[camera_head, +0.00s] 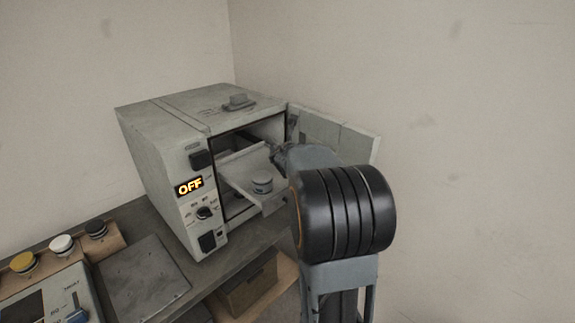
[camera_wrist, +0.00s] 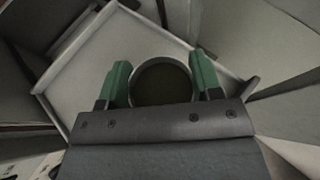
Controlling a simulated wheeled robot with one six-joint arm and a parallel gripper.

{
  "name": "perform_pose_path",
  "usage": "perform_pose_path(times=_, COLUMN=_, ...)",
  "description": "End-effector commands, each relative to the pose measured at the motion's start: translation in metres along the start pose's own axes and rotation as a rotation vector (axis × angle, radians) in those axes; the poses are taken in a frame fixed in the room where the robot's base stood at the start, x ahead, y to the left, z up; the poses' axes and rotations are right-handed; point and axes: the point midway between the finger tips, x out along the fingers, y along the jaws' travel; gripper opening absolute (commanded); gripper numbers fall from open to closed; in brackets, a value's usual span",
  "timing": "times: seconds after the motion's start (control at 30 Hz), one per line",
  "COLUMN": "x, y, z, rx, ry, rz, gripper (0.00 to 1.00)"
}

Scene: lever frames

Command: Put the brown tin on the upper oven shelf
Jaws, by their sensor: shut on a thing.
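In the wrist view, my gripper (camera_wrist: 163,78) has its two green fingers closed on the sides of a round, dark brownish tin (camera_wrist: 162,84), seen from above. A pale shelf (camera_wrist: 82,82) lies beyond and below it; I cannot tell whether the tin touches it. In the head view, the oven (camera_head: 160,150) stands open, with a pale shelf (camera_head: 238,181) slid partly out. My arm hides most of my gripper and the held tin there. I cannot tell which shelf level this is.
The oven door (camera_head: 345,138) is swung open to the right, near the wall and close behind my arm. The oven display reads OFF. A flat grey plate (camera_head: 143,277) and a panel with colored knobs lie at the left. An open box (camera_head: 248,288) is below the bench.

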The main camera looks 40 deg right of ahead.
Motion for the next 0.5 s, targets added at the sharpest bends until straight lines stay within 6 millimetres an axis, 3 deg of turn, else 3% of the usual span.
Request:
perform_pose_path(times=0.2, x=0.017, y=-0.003, z=-0.029, rx=-0.001, ry=0.002, rz=0.0, gripper=0.33)
perform_pose_path(times=0.5, x=0.018, y=-0.003, z=-0.033, rx=0.0, ry=0.001, rz=0.0, gripper=0.33)
